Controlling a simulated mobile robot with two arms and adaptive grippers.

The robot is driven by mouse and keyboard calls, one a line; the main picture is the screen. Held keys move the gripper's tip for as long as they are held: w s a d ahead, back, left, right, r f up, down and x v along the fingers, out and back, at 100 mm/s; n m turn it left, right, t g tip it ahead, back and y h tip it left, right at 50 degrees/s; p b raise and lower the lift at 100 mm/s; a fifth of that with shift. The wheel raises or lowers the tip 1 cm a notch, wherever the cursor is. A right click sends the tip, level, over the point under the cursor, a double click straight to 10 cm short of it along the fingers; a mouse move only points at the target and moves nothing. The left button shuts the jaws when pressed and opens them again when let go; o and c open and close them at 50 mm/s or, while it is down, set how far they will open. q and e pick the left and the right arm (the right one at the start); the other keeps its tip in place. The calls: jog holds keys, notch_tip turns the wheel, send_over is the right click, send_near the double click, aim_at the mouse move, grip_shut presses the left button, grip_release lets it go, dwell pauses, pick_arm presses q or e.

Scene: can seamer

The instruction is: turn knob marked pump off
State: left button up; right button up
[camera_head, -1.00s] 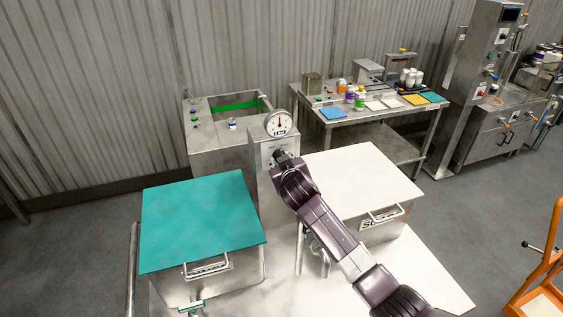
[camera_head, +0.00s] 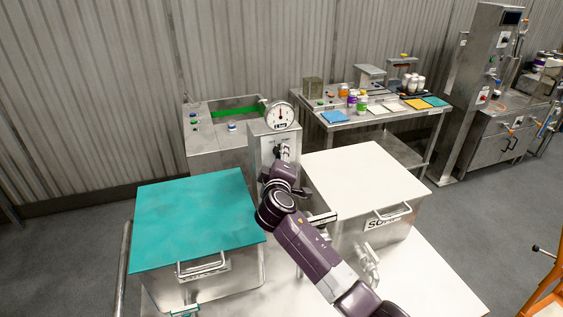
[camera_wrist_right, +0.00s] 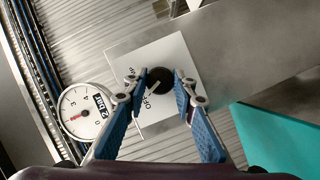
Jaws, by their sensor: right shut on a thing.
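The pump knob (camera_wrist_right: 161,81) is a round dark knob on a white plate (camera_wrist_right: 180,55) with the letters OFF beside it in the right wrist view. A pale mark on it seems to lie on the side of the OFF letters. My right gripper (camera_wrist_right: 161,78) has its two blue-padded fingers closed in on either side of the knob. In the head view, my right gripper (camera_head: 279,152) is at the front of the grey panel box (camera_head: 261,143), where the knob is mostly covered. My left gripper is in neither view.
A pressure gauge (camera_head: 280,115) tops the panel box, also seen in the right wrist view (camera_wrist_right: 84,112). A teal-lidded bin (camera_head: 195,220) stands left and a white-lidded bin (camera_head: 365,180) right, both close to my arm. A steel table (camera_head: 370,128) with jars is behind.

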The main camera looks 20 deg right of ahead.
jog(key=shift+f+n+b, duration=0.1)
jog(key=shift+n+b, duration=0.2)
jog(key=shift+n, duration=0.1)
dwell(0.3)
jog(key=o, duration=1.1)
jog(key=shift+o, duration=0.3)
jog(key=f+v, duration=0.1)
jog(key=v, duration=0.6)
jog(key=shift+s+a+r, duration=0.15)
jog(key=shift+s+r, duration=0.1)
jog(key=shift+r, duration=0.15)
